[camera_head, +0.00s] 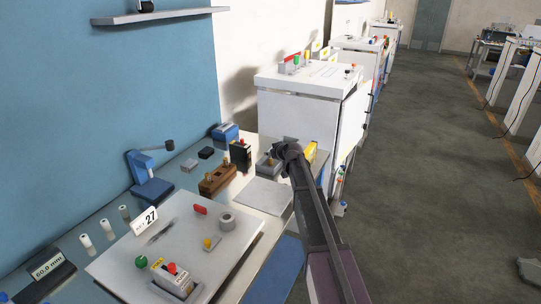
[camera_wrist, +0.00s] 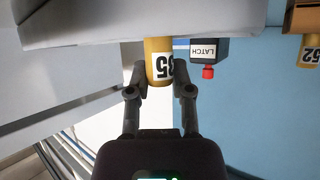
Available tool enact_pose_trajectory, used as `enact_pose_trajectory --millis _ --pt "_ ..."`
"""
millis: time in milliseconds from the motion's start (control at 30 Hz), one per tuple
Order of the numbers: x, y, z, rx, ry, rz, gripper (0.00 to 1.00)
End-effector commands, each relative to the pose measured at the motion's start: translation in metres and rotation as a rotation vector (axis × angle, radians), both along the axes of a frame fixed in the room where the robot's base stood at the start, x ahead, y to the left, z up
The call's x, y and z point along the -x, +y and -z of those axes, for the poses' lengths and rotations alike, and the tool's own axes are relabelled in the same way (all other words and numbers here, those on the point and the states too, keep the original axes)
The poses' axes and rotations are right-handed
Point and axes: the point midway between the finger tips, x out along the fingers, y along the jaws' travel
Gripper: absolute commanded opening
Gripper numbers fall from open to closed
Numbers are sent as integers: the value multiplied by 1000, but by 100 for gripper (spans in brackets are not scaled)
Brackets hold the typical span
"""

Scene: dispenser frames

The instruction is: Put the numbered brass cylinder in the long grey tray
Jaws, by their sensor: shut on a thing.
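My gripper (camera_wrist: 158,78) is shut on a brass cylinder (camera_wrist: 158,52) with a black-on-white number label in the wrist view, one finger on each side. The wrist picture is upside down. The cylinder's far end meets the edge of a wide grey body (camera_wrist: 95,25), which looks like the grey tray. I cannot tell whether the cylinder rests in it or is just above it. In the head view my gripper (camera_head: 283,152) is over a small grey tray-like holder (camera_head: 264,170) on the bench; my arm hides the cylinder.
A black latch box (camera_head: 240,154) stands left of my gripper; it shows in the wrist view (camera_wrist: 208,50). A brown block (camera_head: 217,181) holds brass cylinders. A yellow thing (camera_head: 310,149) is just right. A white cabinet (camera_head: 310,110) stands behind. A flat pale plate (camera_head: 262,195) lies in front.

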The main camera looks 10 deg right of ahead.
Motion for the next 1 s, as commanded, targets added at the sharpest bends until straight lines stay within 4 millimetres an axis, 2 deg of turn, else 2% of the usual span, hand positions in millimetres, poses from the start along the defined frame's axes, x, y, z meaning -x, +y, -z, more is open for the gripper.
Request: enact_pose_trajectory --millis 267,300,400,1000 --pt "0 0 3 0 0 0 0" --pt "0 0 3 0 0 0 35" --pt "0 0 2 0 0 0 63" --pt "3 -1 -3 0 0 0 63"
